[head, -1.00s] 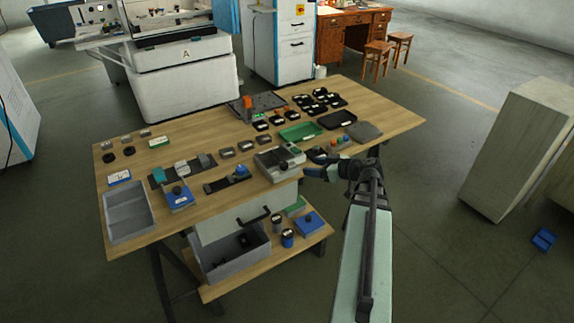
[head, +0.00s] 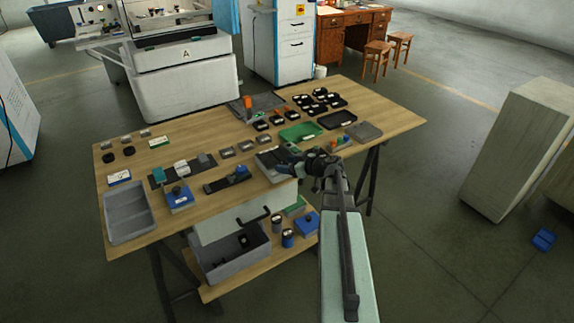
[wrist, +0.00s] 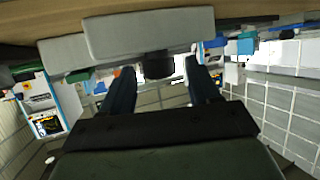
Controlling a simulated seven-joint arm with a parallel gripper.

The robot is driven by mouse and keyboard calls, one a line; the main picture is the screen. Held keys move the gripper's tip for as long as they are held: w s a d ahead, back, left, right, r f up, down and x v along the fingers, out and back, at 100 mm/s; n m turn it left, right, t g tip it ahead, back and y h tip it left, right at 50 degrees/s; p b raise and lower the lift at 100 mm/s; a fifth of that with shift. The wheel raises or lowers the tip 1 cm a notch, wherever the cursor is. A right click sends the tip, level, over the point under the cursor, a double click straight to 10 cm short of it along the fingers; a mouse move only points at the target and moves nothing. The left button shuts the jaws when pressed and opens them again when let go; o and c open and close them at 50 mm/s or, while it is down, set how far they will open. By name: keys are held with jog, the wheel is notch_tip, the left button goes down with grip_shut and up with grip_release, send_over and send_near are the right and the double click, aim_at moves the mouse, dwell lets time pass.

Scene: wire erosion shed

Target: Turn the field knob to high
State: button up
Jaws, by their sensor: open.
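A grey control box (head: 264,159) sits near the front edge of the wooden table in the head view, partly hidden by my arm. In the wrist view the grey box (wrist: 150,33) shows at the top with a round black knob (wrist: 158,66) standing out from it. My gripper (head: 286,163) is at this box. In the wrist view my gripper (wrist: 158,75) is open, with one blue-grey finger on each side of the knob. I cannot tell whether either finger touches it. The knob's pointer and any low or high marks cannot be read.
A blue box with a knob (head: 180,198) and a black strip with a blue part (head: 228,180) lie left of the grey box. A green tray (head: 299,132) is behind it. A small block with coloured tops (head: 339,143) is to the right.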

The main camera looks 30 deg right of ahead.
jog(key=shift+w, duration=0.1)
jog(key=shift+c, duration=0.2)
jog(key=c, duration=1)
jog(key=shift+a, duration=0.1)
jog(key=m+h, duration=0.2)
jog(key=h, duration=0.1)
jog(key=shift+s+a+m+t, duration=0.2)
jog(key=shift+a+m+t, duration=0.1)
jog(key=shift+m+t, duration=0.1)
jog(key=shift+w+a+m+h, duration=0.1)
jog(key=shift+m+h, duration=1.5)
jog(key=shift+h, duration=0.4)
jog(key=shift+m+g+h, duration=0.3)
jog(key=shift+m+h, duration=0.5)
jog(key=shift+h, duration=0.1)
jog(key=o, duration=1)
jog(key=shift+o, duration=0.2)
